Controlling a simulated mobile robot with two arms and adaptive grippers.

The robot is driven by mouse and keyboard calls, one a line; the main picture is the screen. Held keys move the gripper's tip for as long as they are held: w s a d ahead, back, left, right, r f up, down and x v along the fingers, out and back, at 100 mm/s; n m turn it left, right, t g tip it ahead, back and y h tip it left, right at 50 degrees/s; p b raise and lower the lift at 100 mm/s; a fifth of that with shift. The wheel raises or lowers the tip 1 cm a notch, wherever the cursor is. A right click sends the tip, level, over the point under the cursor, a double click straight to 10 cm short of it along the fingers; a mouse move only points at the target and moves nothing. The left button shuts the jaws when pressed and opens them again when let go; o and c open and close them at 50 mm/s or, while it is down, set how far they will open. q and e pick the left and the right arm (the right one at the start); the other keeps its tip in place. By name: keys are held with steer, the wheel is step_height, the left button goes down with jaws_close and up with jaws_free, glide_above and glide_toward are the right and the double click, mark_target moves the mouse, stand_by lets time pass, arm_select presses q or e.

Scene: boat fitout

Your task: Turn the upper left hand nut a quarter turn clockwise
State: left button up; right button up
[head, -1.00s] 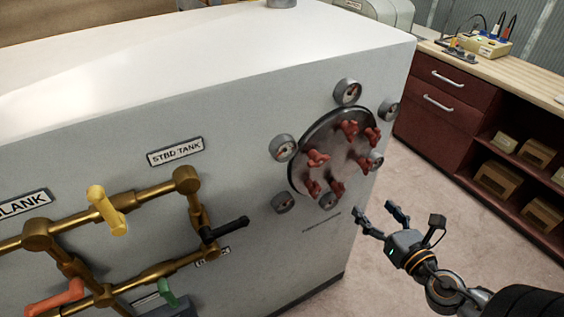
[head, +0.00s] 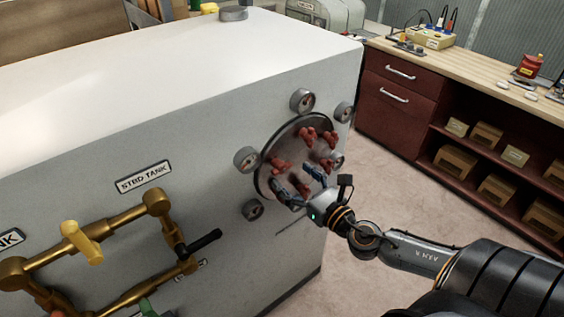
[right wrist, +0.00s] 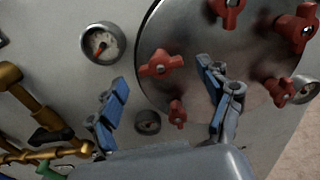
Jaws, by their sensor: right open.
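A round grey cover plate (head: 268,172) on the side of the white cabinet carries several red wing nuts. A red nut at the plate's left (head: 281,165) and another at its top (head: 307,136) show; in the right wrist view the left one (right wrist: 160,64) lies ahead of my fingers, a lower one (right wrist: 177,113) between them. My right gripper (head: 298,180) is open and empty in front of the lower part of the plate, its blue-padded fingers (right wrist: 165,95) spread. It partly hides the lower nuts; contact cannot be told. My left gripper is not in view.
Round gauges (head: 246,159) ring the plate and stand out from the cabinet (head: 215,130). Brass pipes (head: 120,222) with coloured valve handles run at the left. A wooden workbench (head: 470,70) with shelves stands at the right, with clear floor (head: 375,185) before it.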

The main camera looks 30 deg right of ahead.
mark_target(285, 170)
steer(key=shift+w+a+p, duration=0.2)
steer(key=shift+w+p, duration=0.45)
steer(key=shift+w, duration=1.85)
steer(key=c, duration=1.2)
steer(key=shift+m, duration=0.3)
steer(key=m+b, duration=0.1)
steer(key=m, duration=0.2)
steer(key=shift+m, duration=0.4)
steer(key=m, duration=0.4)
steer(key=shift+d+m, duration=0.1)
steer(key=shift+m, duration=0.2)
steer(key=m, duration=0.4)
steer(key=m+p, duration=0.1)
steer(key=m, duration=0.4)
steer(key=shift+f+m+p, duration=0.15)
steer(key=shift+m+p, duration=0.15)
steer(key=shift+p, duration=0.05)
